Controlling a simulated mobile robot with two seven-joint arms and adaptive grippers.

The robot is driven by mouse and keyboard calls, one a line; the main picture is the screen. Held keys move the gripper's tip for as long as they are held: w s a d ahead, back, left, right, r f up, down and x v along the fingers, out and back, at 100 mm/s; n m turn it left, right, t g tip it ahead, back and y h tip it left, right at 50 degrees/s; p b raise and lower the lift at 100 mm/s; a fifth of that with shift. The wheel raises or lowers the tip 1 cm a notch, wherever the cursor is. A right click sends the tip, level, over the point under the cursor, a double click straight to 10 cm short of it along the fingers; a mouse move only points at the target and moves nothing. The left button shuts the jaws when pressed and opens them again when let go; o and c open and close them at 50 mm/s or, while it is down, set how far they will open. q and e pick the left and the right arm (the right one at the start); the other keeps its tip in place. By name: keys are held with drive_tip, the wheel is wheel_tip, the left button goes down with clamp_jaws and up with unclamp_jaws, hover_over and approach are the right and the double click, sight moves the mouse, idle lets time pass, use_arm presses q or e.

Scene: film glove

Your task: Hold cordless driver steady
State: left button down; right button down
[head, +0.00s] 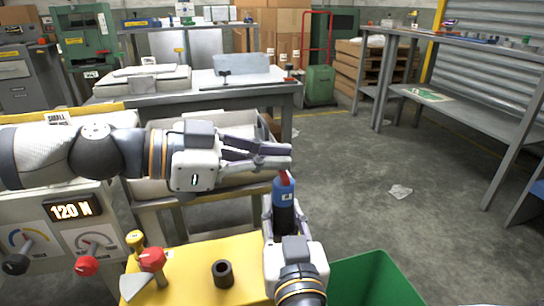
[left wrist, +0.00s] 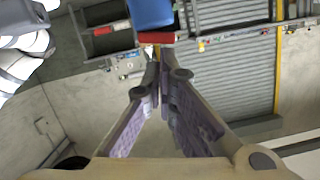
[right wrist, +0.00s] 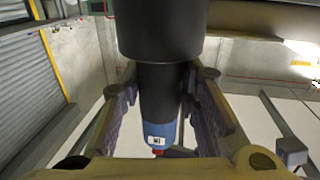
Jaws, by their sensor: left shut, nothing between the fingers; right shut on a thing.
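The cordless driver (head: 284,192) stands upright in my right gripper (head: 283,215), with a blue body, a white label and a red top. In the right wrist view its black shaft and wide black part (right wrist: 160,35) sit between the two fingers, and its blue end (right wrist: 160,132) shows below. My left gripper (head: 290,156) is shut and empty, lying level just above the driver's red top. Whether they touch, I cannot tell. In the left wrist view the closed fingertips (left wrist: 156,65) are near a red piece (left wrist: 155,38) and a blue part, which look like the driver.
A panel display (head: 70,211) reads 120 N. A green bin (head: 372,280) stands at front right. A grey worktable (head: 200,84) is behind; open floor lies right.

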use_arm(q)
drive_tip(key=shift+w+f+n, duration=0.25)
drive_tip(key=shift+n, duration=0.35)
drive_tip(key=s+a+r, duration=0.1)
drive_tip(key=a+r, duration=0.5)
drive_tip(key=a, duration=0.4)
drive_tip(key=shift+s+r, duration=0.15)
drive_tip(key=shift+s, duration=0.1)
use_arm(e)
drive_tip(key=c, duration=1.1)
unclamp_jaws()
use_arm(q)
drive_tip(key=shift+d, duration=0.1)
